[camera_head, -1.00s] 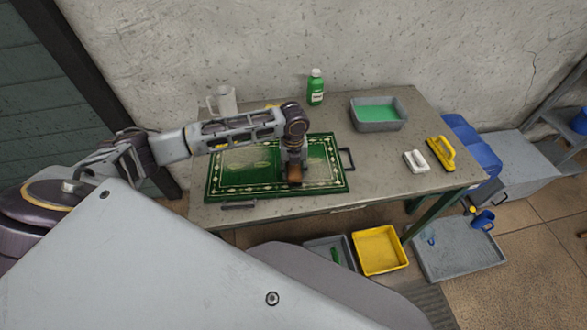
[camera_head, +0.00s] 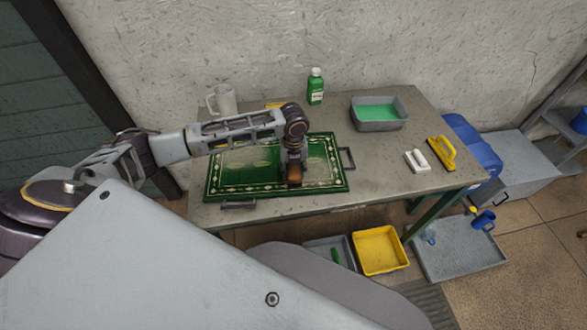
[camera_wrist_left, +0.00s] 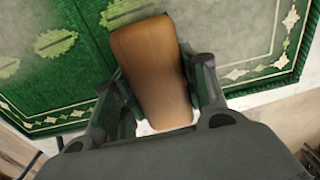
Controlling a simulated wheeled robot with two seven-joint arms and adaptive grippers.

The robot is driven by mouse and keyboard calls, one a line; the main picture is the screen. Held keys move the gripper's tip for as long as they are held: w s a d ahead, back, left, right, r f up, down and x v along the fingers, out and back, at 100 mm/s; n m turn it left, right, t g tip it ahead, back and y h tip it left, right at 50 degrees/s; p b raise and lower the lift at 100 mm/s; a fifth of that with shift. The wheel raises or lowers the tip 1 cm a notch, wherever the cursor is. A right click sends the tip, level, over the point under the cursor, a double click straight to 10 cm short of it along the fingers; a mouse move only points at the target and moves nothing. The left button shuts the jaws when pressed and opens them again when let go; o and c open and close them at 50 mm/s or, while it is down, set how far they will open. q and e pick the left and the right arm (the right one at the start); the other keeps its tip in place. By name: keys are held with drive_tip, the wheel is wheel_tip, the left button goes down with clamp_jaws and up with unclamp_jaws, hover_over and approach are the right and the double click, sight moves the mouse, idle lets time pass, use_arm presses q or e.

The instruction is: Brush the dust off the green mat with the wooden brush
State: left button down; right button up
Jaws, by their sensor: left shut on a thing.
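The green mat (camera_head: 235,181) with a pale border pattern lies on the table, and pale dusty patches show on it in the left wrist view (camera_wrist_left: 225,25). My left gripper (camera_head: 294,168) is over the right half of the mat, near its front edge. It is shut on the wooden brush (camera_wrist_left: 150,70), whose brown back sits between the fingers in the left wrist view. In the head view only a small brown part of the brush (camera_head: 294,182) shows under the gripper. The bristles are hidden, so contact with the mat cannot be told. My right gripper is not in view.
On the grey table (camera_head: 375,165) stand a clear jug (camera_head: 222,100), a green bottle (camera_head: 316,87), a grey tub with green liquid (camera_head: 378,113), a white brush (camera_head: 416,160) and a yellow scrubber (camera_head: 442,153). A yellow tray (camera_head: 380,250) is below. Dark handles (camera_head: 347,158) flank the mat.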

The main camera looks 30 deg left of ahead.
sight(328, 174)
use_arm(q)
drive_tip(key=shift+f, duration=0.4)
drive_tip(key=shift+w+d+r+p, duration=0.15)
drive_tip(key=shift+w+d, duration=0.2)
drive_tip(key=shift+d, duration=0.2)
drive_tip(key=shift+w+d+f+p, duration=0.1)
drive_tip(key=shift+w+d+p, duration=0.1)
drive_tip(key=shift+w+d, duration=0.3)
drive_tip(key=shift+w+d+r+p, duration=0.1)
drive_tip(key=shift+w+d+p, duration=0.1)
drive_tip(key=shift+d, duration=0.45)
drive_tip(key=shift+w+d, duration=0.1)
drive_tip(key=shift+d, duration=0.1)
drive_tip(key=shift+w+d+f, duration=0.15)
drive_tip(key=shift+w+d, duration=0.35)
drive_tip(key=shift+d, duration=0.35)
drive_tip(key=shift+w+d+f, duration=0.15)
drive_tip(key=shift+w+d, duration=0.35)
drive_tip(key=shift+d, duration=0.35)
drive_tip(key=shift+d, duration=0.15)
drive_tip(key=shift+w+d, duration=0.5)
drive_tip(key=shift+d, duration=0.3)
drive_tip(key=shift+w+d, duration=0.45)
drive_tip(key=shift+d, duration=0.35)
drive_tip(key=shift+w, duration=0.1)
